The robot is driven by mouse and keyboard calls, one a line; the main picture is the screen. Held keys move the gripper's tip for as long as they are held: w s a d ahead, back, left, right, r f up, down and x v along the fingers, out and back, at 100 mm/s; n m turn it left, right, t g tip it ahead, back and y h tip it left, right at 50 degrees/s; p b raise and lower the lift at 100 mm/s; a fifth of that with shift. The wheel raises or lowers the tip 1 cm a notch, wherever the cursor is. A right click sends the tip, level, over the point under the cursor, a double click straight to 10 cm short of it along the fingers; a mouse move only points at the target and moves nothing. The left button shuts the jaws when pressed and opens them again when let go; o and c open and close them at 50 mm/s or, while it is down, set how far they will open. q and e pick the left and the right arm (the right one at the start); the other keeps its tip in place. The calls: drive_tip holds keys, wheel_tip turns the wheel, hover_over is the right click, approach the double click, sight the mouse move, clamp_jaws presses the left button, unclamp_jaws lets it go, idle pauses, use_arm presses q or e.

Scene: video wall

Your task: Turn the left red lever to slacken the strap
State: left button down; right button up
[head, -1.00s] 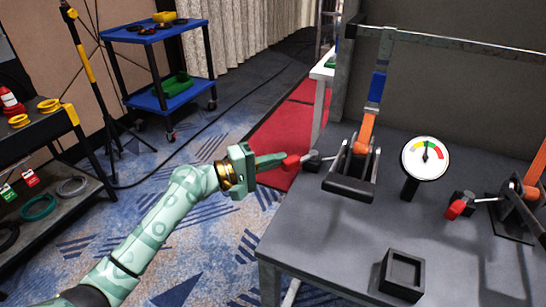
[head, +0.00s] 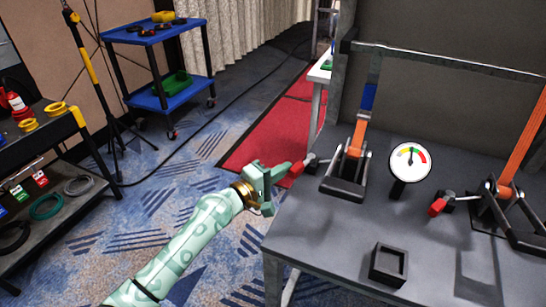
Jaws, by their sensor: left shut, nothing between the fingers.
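The left red lever (head: 297,169) sticks out from a small black block (head: 311,160) at the table's left edge. A thin rod links the block to the left black ratchet (head: 345,178), which holds an orange strap (head: 357,137). My left gripper (head: 284,168) is shut and empty, with its fingertips at the outer end of the left red lever. I cannot tell whether they touch. A round gauge (head: 410,162) stands right of the ratchet, its needle pointing roughly upward. My right gripper is not in view.
A second red lever (head: 438,206) and ratchet (head: 505,205) with an orange strap stand at the right. A black open box (head: 388,266) sits near the front of the grey table (head: 325,235). A blue cart (head: 188,97) stands at the back left.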

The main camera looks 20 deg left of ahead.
use_arm(q)
drive_tip(key=shift+s+d+r+n+t+y+p, duration=0.3)
drive_tip(key=shift+d+n+y+p, duration=0.15)
drive_tip(key=shift+y, duration=0.15)
drive_tip(key=shift+s+d+f, duration=0.1)
drive_tip(key=shift+d+f, duration=0.2)
drive_tip(key=shift+d, duration=0.05)
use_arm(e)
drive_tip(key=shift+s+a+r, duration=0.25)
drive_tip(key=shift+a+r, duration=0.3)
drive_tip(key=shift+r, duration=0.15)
use_arm(q)
drive_tip(key=shift+d, duration=0.1)
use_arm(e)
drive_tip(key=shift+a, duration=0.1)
